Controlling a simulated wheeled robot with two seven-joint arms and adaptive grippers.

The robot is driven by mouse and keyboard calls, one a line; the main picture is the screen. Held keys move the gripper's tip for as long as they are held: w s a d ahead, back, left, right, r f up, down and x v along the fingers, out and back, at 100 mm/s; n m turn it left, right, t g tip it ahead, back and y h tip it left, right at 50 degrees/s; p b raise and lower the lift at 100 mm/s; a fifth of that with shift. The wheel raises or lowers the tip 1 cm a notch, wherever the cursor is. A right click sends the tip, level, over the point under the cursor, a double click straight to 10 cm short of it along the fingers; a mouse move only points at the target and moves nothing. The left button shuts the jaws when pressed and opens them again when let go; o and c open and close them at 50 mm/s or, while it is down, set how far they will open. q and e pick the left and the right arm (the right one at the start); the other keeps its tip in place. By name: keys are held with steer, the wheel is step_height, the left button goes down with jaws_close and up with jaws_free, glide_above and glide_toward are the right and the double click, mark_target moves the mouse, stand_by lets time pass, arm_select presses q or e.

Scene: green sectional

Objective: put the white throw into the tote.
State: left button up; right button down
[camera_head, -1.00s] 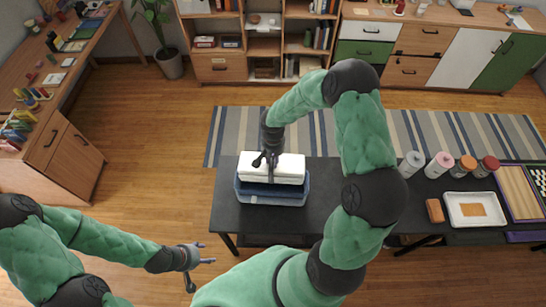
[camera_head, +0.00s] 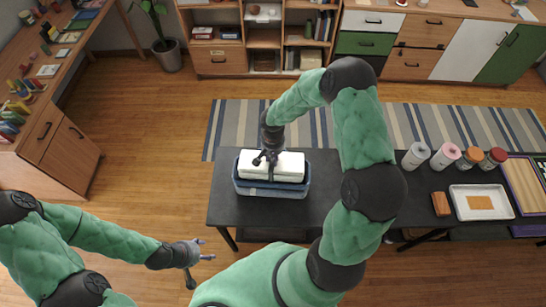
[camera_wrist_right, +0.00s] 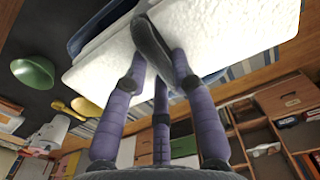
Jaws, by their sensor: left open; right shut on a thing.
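My left gripper (camera_head: 203,251) is open and empty, left of the table.
The black table (camera_head: 330,178) has bare room right of the tote, partly hidden by my right arm. Several jars (camera_head: 445,156), a brown block (camera_head: 441,204) and a white tray (camera_head: 458,205) stand farther right. A green bowl (camera_wrist_right: 33,73) shows in the right wrist view.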

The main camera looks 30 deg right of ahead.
steer(key=shift+f+b, duration=3)
steer(key=shift+f, duration=0.05)
steer(key=shift+f+b, duration=2.4)
steer(key=shift+b, duration=0.1)
steer(key=c, duration=0.9)
jaws_free()
steer(key=shift+c, duration=0.2)
step_height(320, 180, up, 12)
steer(key=shift+r, duration=0.1)
